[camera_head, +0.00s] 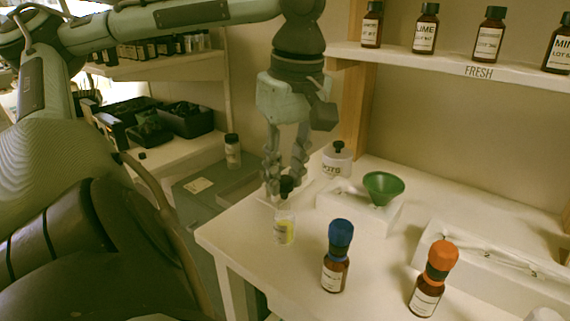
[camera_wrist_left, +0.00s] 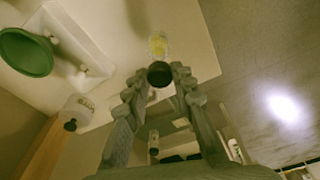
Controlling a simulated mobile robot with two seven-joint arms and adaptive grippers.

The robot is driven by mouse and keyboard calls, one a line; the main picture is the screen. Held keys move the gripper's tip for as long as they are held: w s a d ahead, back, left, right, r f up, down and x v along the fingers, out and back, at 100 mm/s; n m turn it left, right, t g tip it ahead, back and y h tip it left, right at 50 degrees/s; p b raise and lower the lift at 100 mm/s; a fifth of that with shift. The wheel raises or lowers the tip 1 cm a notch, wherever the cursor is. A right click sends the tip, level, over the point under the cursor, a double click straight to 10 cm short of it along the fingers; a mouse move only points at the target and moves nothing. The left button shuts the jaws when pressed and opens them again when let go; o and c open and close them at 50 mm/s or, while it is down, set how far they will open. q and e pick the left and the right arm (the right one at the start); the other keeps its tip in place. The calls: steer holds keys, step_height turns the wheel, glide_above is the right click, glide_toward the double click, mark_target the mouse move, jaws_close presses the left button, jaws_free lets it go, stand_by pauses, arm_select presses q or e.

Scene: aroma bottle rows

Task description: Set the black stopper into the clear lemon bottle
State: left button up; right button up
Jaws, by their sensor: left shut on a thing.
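The clear lemon bottle (camera_head: 283,228) stands upright near the left edge of the white table, with a yellow patch on its label. My left gripper (camera_head: 286,182) points down over it and is shut on the black stopper (camera_head: 287,187). My right gripper is not in view.
A brown bottle with a blue top (camera_head: 338,258) and one with an orange top (camera_head: 432,280) stand to the right. A green funnel (camera_head: 383,186) sits on a white block behind. A white jar (camera_head: 337,161) with a black knob is near the wooden post. Shelf bottles (camera_head: 425,30) stand above.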

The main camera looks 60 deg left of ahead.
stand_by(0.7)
arm_select(q)
steer(key=shift+p, duration=0.35)
steer(key=shift+f+b, duration=0.55)
steer(key=shift+f, duration=0.9)
steer(key=o, duration=1.1)
step_height(320, 180, up, 12)
steer(key=d, duration=0.1)
steer(key=shift+d, duration=0.4)
steer(key=shift+f, duration=0.1)
